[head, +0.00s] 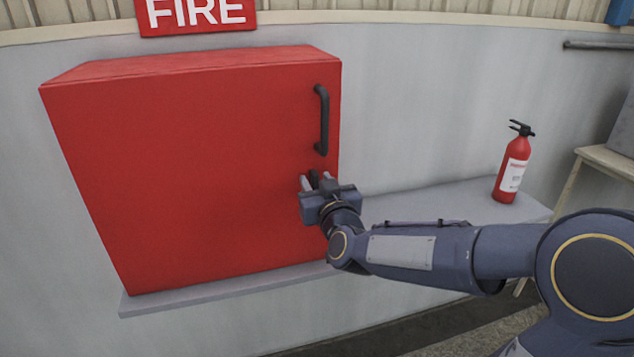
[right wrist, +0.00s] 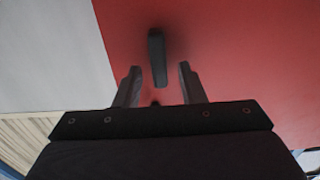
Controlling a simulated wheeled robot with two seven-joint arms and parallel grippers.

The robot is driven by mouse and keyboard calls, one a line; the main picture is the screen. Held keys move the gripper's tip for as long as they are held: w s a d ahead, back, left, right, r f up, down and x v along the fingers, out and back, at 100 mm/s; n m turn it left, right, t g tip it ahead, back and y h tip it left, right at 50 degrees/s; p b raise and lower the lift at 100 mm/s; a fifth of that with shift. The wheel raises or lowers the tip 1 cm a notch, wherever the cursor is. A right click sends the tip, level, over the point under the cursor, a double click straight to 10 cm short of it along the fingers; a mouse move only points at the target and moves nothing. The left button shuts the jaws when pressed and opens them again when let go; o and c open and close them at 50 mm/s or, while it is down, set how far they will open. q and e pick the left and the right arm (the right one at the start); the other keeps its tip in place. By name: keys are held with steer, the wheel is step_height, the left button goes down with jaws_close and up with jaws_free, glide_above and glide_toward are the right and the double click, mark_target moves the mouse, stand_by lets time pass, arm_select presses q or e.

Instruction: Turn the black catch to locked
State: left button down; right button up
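The black catch (right wrist: 157,58) sits on the front of the red cabinet (head: 190,170), below the black door handle (head: 322,120) near the right edge. In the right wrist view the catch lies between and just beyond the fingertips, a narrow bar nearly in line with the fingers. In the head view the catch (head: 314,178) is mostly hidden by the gripper. My right gripper (head: 316,182) is open around the catch's line, with a gap visible on both sides; it also shows in the right wrist view (right wrist: 157,74). The cabinet door looks shut. My left gripper is not in view.
A grey ledge (head: 430,202) runs under the cabinet and on to the right. A FIRE sign (head: 195,14) hangs above the cabinet. The wall between cabinet and extinguisher is clear.

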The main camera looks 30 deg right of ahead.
steer(key=shift+w, duration=0.2)
steer(key=shift+c, duration=0.3)
jaws_close()
steer(key=m+b, duration=0.4)
steer(key=m, duration=0.2)
steer(key=d+f+m+b, duration=0.1)
steer(key=m+b, duration=0.3)
steer(key=m, duration=0.2)
steer(key=m+b, duration=0.5)
steer(key=m, duration=0.1)
steer(key=shift+s+d+f, duration=0.2)
steer(key=shift+d+f, duration=0.1)
